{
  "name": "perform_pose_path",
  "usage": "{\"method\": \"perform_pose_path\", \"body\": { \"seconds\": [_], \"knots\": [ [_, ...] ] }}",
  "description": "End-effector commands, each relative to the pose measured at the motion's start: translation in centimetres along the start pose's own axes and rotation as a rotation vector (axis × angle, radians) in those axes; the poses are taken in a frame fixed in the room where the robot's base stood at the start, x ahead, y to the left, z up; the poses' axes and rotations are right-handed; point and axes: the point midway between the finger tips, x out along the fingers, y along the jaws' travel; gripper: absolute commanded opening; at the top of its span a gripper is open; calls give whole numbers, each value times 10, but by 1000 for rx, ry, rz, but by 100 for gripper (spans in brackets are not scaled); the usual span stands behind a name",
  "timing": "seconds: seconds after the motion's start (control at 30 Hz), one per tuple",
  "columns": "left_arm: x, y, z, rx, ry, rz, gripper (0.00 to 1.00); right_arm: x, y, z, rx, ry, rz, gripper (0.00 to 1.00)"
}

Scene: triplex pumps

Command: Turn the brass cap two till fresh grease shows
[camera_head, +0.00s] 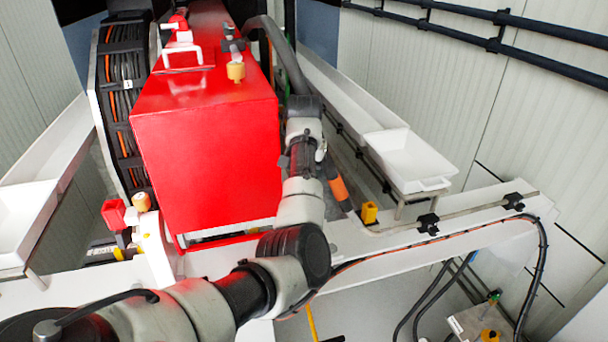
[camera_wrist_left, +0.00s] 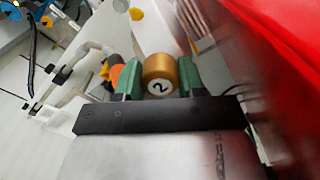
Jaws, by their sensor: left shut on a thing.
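The brass cap two (camera_wrist_left: 158,68), a short gold-coloured cylinder with a white disc marked "2", sits between the green jaws of my left gripper (camera_wrist_left: 160,76) in the left wrist view. The jaws are shut on its sides. The red pump housing (camera_head: 205,120) fills the middle of the head view, and its red side shows at the right of the wrist view. My left arm reaches along the housing's right side; its jaws and cap two are hidden there. I see no grease at the cap. My right gripper is not in view.
A brass cap marked "1" (camera_head: 236,71) stands on top of the housing. Another brass-coloured cap (camera_head: 141,201) is at the left front. An orange part (camera_head: 338,188) and a yellow block (camera_head: 369,212) are right of my arm. A white beam (camera_head: 440,232) crosses the front.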

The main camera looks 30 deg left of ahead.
Motion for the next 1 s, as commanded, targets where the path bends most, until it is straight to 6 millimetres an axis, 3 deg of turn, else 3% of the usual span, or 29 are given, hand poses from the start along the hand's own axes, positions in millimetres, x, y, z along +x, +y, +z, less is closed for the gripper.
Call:
{"method": "perform_pose_path", "body": {
  "seconds": [0.4,0.43,0.57,0.87,1.0],
  "knots": [
    [-6,-1,-2,5,15,-2,15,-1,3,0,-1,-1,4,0],
    [-6,-1,-2,5,15,-2,42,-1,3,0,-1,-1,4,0],
    [-4,0,-2,5,11,-1,62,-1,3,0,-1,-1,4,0],
    [-3,0,-1,6,5,0,64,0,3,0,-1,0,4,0],
    [-13,1,-2,5,8,3,64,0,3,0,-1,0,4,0]
  ]
}}
